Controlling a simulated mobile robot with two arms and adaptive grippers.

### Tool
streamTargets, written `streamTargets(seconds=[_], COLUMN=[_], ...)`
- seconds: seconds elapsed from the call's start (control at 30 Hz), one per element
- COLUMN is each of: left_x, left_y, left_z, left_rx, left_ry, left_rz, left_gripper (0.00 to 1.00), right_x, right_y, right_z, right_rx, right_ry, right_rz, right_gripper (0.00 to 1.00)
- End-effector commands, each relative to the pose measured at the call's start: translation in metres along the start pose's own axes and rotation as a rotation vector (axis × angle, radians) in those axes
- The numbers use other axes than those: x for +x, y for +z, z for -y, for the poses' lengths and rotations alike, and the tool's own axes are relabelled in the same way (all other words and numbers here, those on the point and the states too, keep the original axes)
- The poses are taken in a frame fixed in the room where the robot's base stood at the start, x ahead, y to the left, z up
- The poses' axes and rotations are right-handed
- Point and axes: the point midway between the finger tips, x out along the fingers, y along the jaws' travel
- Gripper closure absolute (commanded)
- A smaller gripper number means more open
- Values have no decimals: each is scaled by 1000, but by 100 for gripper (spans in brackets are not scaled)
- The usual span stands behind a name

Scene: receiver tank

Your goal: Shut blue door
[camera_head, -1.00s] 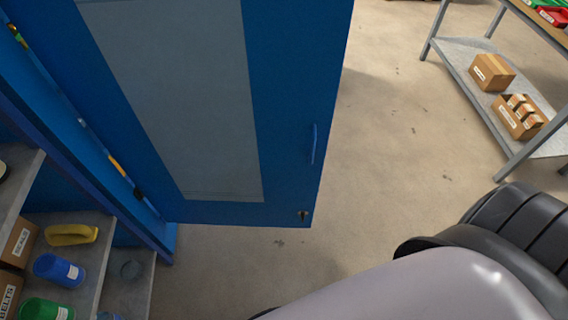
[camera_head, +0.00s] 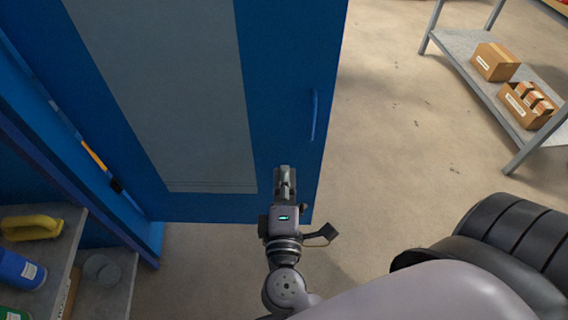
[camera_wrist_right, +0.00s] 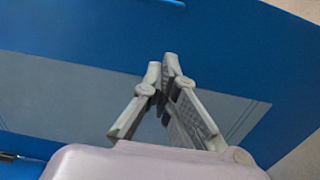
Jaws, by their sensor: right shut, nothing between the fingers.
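The blue door (camera_head: 285,60) with a grey panel (camera_head: 175,90) stands open from the blue cabinet on the left. A blue handle (camera_head: 314,115) is near its right edge. My right gripper (camera_head: 284,170) is shut and empty, in front of the door's lower part, between the panel and the free edge. In the right wrist view, the shut fingertips (camera_wrist_right: 167,60) are over the blue door (camera_wrist_right: 220,45) and its grey panel (camera_wrist_right: 60,100). I cannot tell whether they touch the door. The left gripper does not show.
The cabinet's grey shelves (camera_head: 105,290) hold a yellow item (camera_head: 32,228) and a blue container (camera_head: 20,270) at the lower left. A rack (camera_head: 460,50) with cardboard boxes (camera_head: 496,62) stands at the upper right. The floor (camera_head: 385,150) between door and rack is clear.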

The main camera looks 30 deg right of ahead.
Motion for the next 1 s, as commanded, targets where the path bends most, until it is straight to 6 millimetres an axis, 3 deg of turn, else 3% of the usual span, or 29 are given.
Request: streamTargets(seconds=[0.5, 0.7, 1.0], left_x=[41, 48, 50], left_y=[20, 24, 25], left_z=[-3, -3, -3], left_rx=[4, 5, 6], left_ry=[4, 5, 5], left_rz=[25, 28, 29], left_gripper=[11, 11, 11], right_x=[104, 122, 125], right_y=[-1, -1, -1], right_z=[-1, 0, 1], right_rx=[1, 0, 0], right_ry=[0, -1, -2], right_rz=[-2, -2, -2], right_gripper=[100, 100, 100])
